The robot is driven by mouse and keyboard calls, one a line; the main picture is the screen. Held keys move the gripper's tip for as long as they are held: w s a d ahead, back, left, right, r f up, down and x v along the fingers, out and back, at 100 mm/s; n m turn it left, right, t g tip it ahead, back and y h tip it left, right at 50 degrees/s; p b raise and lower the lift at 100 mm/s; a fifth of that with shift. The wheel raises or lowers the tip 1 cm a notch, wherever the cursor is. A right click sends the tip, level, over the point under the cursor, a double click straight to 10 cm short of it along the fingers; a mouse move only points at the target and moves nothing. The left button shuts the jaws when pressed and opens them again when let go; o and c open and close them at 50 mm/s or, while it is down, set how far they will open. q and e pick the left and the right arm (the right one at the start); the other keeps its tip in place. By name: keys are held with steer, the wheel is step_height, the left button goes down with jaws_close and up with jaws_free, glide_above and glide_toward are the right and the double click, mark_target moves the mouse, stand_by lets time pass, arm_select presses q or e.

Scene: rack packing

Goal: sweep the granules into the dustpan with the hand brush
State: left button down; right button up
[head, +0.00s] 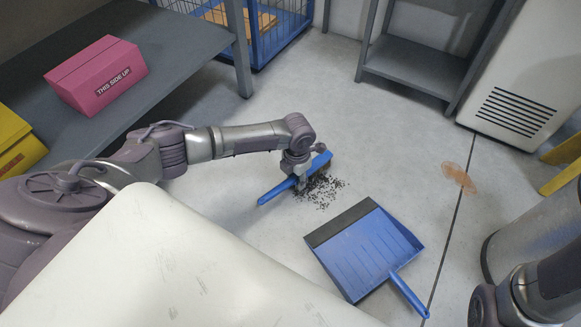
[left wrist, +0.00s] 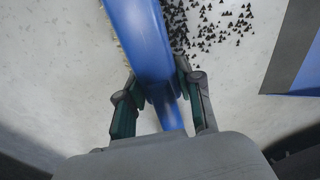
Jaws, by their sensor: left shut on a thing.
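My left gripper (head: 297,172) is low over the floor, shut on the blue handle of the hand brush (head: 319,163). In the left wrist view the brush handle (left wrist: 144,40) runs between the fingers of my left gripper (left wrist: 157,90). The dark granules (head: 322,190) lie scattered on the floor, right beside the brush, on the side toward the dustpan. The blue dustpan (head: 367,251) lies flat on the floor, its dark front edge facing the granules and its handle pointing to the lower right. My right gripper is not in view; only part of my right arm shows.
A pink box (head: 97,76) stands on a grey bench (head: 180,50) at the left, with a yellow box (head: 17,140) nearby. A blue wire crate (head: 268,42) and a grey shelf (head: 410,68) stand at the back. Bare floor surrounds the dustpan. A brown stain (head: 459,177) marks the floor at right.

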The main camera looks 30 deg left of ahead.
arm_select(q)
steer(key=s+d, duration=0.2)
steer(key=d, duration=0.2)
steer(key=s+d, duration=0.2)
steer(key=d, duration=0.3)
steer(key=s+d, duration=0.3)
steer(key=d, duration=0.1)
steer(key=shift+s+d+f, duration=0.1)
steer(key=shift+d+f, duration=0.05)
steer(key=shift+f, duration=0.1)
steer(key=r+p, duration=0.4)
steer(key=shift+w, duration=0.2)
steer(key=shift+w+a+r+p, duration=0.1)
steer(key=shift+a+r+p, duration=0.2)
steer(key=shift+r+p, duration=0.4)
steer(key=shift+w+a+r+p, duration=0.1)
steer(key=shift+p, duration=0.3)
